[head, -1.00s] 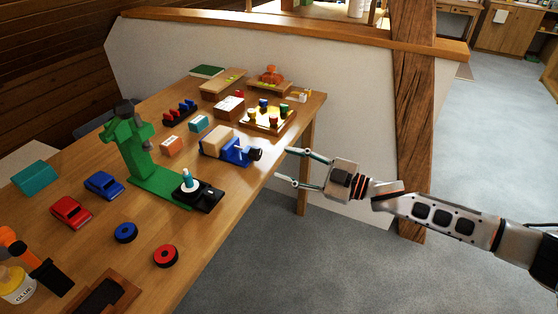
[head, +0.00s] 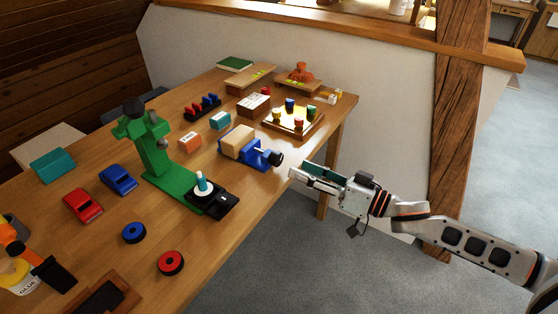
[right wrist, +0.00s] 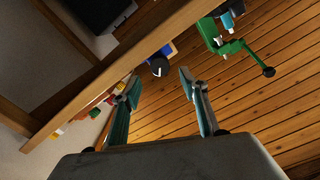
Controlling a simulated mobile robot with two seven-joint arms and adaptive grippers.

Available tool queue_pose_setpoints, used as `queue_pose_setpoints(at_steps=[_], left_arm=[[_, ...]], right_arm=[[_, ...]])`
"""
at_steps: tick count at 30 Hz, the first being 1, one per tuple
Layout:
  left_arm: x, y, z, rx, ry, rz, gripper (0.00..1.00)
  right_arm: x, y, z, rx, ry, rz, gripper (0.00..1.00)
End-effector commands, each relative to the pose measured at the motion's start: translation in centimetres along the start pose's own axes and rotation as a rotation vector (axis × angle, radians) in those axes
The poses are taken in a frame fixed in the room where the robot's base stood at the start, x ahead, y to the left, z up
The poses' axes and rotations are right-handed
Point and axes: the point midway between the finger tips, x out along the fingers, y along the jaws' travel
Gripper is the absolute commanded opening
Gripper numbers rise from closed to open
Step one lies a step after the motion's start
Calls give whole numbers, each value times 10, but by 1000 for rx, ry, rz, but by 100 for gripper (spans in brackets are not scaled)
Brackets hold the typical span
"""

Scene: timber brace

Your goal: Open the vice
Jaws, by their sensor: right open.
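The blue vice (head: 262,154) stands near the right edge of the wooden table, with a pale wooden block (head: 238,141) in its jaws. Its black round handle (head: 277,159) sticks out to the right, over the table edge. My right gripper (head: 303,172) is open and empty, just right of the handle and apart from it, its fingers pointing at the vice. In the right wrist view the black handle (right wrist: 158,66) shows beyond and between the open fingertips (right wrist: 159,86). My left gripper is not in view.
A green press (head: 155,150) with a black base stands left of the vice. A tray of coloured pegs (head: 292,122) lies behind it. Red and blue toy cars and rings lie nearer. Right of the table is open floor, then a timber post (head: 460,130).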

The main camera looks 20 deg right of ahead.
Motion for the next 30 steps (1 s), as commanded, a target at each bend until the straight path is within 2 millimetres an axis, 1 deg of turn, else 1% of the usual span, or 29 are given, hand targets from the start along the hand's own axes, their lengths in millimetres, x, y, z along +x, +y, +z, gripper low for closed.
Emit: queue_pose_setpoints(at_steps=[4,9,15,20,28,29,30], left_arm=[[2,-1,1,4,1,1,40],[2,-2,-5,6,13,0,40],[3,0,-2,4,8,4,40],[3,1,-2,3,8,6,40],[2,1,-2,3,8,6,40],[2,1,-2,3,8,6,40],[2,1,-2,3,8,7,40]], right_arm=[[20,0,1,-1,0,-2,43],[42,0,1,-1,0,-2,43],[60,0,1,-1,0,-1,43],[66,0,1,-2,-1,-1,43],[66,0,1,-3,-1,-1,43],[66,0,1,-3,-1,-1,38],[66,0,1,-3,-1,-1,28]])
